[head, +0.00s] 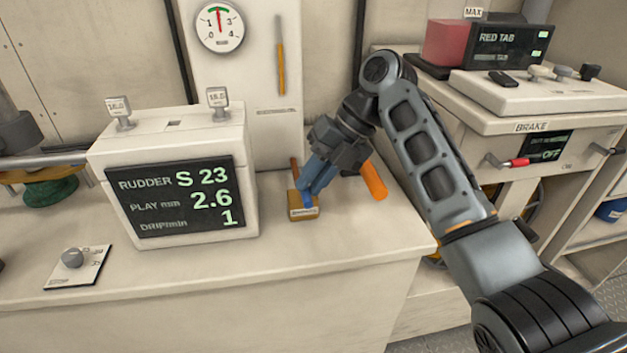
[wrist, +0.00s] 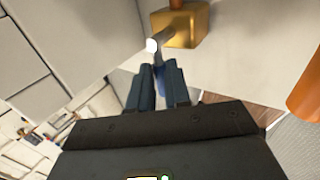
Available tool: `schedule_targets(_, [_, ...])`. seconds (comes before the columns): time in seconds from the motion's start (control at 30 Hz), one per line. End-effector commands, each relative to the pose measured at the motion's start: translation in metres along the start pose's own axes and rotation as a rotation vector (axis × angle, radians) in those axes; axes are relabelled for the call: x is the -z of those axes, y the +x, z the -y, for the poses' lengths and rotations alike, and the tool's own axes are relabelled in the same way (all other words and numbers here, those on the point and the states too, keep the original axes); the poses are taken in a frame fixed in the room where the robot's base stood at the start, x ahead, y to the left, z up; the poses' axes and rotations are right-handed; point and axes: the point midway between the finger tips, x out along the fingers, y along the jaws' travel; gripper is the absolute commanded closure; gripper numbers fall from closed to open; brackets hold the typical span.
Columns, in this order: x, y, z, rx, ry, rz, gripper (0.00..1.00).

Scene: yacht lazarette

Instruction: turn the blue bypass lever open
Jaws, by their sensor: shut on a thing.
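The bypass valve is a small brass block (head: 303,213) with a label on its front, on the counter right of the rudder display box. A bit of the bright blue bypass lever (head: 307,200) shows at the block, and most of it is hidden by my fingers. My gripper (head: 311,192) reaches down from the upper right and is shut on the lever. In the wrist view, the brass block (wrist: 187,27) has a grey stem with a pale end, and the blue lever (wrist: 160,79) shows between my fingertips (wrist: 160,72).
The rudder display box (head: 185,190) reads "S 23", "2.6" and "1", close left of the valve. An orange cylinder (head: 373,182) is just right of my gripper. A round gauge (head: 219,25) hangs above. The brake panel (head: 535,145) is at right.

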Motion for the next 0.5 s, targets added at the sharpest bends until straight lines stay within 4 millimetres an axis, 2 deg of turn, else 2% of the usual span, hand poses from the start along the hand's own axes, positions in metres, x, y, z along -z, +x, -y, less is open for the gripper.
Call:
schedule_targets(0.17, [-0.0007, -0.0003, 0.0008, 0.001, 0.001, 0.003, 1.0])
schedule_targets(0.2, [-0.0008, -0.0003, 0.0008, 0.001, 0.001, 0.003, 0.82])
schedule_targets(0.43, [-0.0004, -0.0002, 0.0004, 0.0, 0.001, 0.002, 0.59])
schedule_targets(0.5, [-0.0004, -0.0002, 0.0003, 0.0, 0.001, 0.002, 0.57])
